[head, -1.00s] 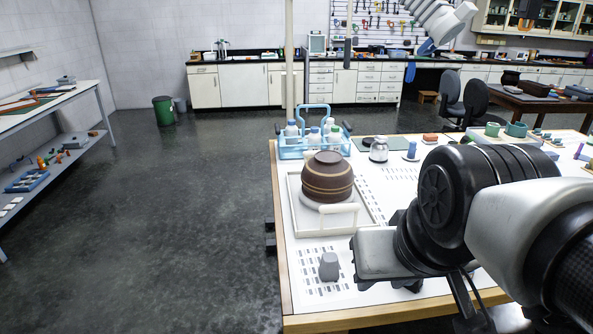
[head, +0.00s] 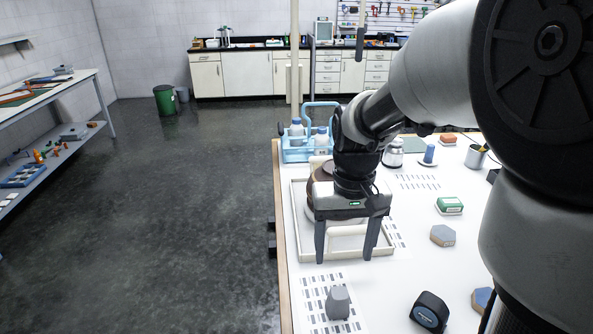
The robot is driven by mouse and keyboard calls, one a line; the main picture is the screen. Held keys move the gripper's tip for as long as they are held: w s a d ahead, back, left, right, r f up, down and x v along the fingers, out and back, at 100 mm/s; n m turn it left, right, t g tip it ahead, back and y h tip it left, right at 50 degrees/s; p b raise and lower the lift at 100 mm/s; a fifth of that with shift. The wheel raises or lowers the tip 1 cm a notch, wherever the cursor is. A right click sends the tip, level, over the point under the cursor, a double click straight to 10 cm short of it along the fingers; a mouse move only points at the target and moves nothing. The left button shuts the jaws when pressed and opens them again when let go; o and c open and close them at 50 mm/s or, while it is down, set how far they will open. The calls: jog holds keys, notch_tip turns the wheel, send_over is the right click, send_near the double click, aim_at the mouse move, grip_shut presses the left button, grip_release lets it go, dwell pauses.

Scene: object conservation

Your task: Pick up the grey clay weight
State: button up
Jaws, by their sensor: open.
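The grey clay weight (head: 338,303) stands upright on a printed white sheet near the front left of the table. It is a small, tapered grey block. My gripper (head: 346,258) points down with its two fingers spread wide and nothing between them. In the picture it is above and behind the weight, in front of the brown pot, and not touching the weight. The weight is in full view.
A brown banded pot (head: 318,184), mostly hidden by my gripper, sits in a cream tray (head: 298,235). A blue bottle carrier (head: 292,152) is behind. A dark tape measure (head: 429,312), a grey hexagonal block (head: 443,236) and a green block (head: 449,205) lie to the right.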

aim_at(339, 292)
notch_tip(339, 292, down, 11)
jog(key=shift+f, duration=0.15)
jog(key=shift+w+d+f, duration=0.1)
jog(key=shift+f, duration=1.4)
jog(key=shift+w+d+f, duration=0.1)
jog(key=shift+f, duration=1.4)
jog(key=c, duration=1.3)
